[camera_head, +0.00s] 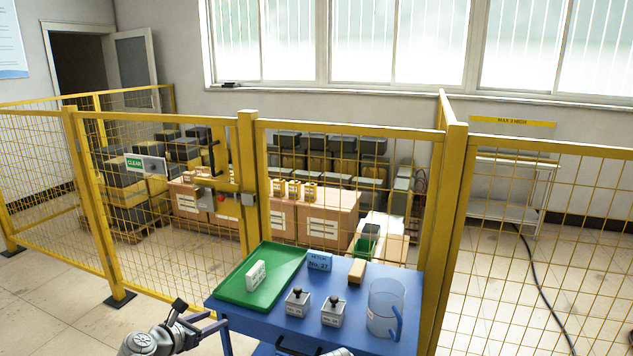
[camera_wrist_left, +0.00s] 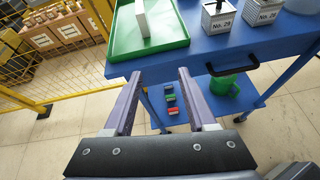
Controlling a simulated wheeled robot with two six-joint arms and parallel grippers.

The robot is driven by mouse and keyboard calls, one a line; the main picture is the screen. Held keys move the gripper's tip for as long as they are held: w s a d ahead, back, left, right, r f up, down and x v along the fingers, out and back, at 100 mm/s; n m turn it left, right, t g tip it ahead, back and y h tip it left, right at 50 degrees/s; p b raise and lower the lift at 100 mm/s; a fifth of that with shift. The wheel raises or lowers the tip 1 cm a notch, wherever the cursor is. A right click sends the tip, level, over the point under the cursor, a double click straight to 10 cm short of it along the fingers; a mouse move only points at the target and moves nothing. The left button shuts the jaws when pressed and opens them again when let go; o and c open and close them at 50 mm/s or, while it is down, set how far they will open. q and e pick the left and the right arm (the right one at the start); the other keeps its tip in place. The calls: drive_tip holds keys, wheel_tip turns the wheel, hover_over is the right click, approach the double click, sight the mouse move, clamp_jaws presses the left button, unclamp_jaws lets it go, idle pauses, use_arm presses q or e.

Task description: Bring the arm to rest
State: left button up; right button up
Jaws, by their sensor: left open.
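My left arm (camera_head: 150,340) comes in low at the left of the head view, in front of the blue cart (camera_head: 340,283). Its gripper (camera_head: 213,322) is at the cart's left front corner. In the left wrist view the two purple fingers of my left gripper (camera_wrist_left: 160,76) are spread apart with nothing between them. They point toward the cart's front edge, below the green tray (camera_wrist_left: 150,47). Whether they touch the cart is unclear. My right gripper cannot be made out.
The cart holds a green tray (camera_head: 262,275) with a white block (camera_head: 256,275), two knobbed boxes (camera_head: 298,302) (camera_head: 333,310) and a clear jug (camera_head: 385,308). Its lower shelf (camera_wrist_left: 195,105) carries small coloured pieces and a green container (camera_wrist_left: 222,86). Yellow fencing (camera_head: 245,190) stands behind.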

use_arm(q)
drive_tip(key=s+d+f+m+g, duration=0.4)
drive_tip(key=d+m, duration=0.4)
drive_tip(key=s+d+f+m+g, duration=0.3)
drive_tip(key=s+d+f+m, duration=0.1)
drive_tip(key=d+m, duration=0.35)
drive_tip(key=s+d+f+m+g+y, duration=0.2)
drive_tip(key=s+d+m+g+y, duration=0.1)
drive_tip(key=s+m, duration=0.5)
drive_tip(key=s+d+f+m+g+y, duration=0.25)
drive_tip(key=s+m, duration=0.25)
drive_tip(key=m, duration=0.6)
wheel_tip(320, 180, up, 14)
drive_tip(key=p, duration=1.4)
drive_tip(key=shift+y, duration=0.35)
drive_tip(key=shift+a+n, duration=0.1)
drive_tip(key=shift+n, duration=0.15)
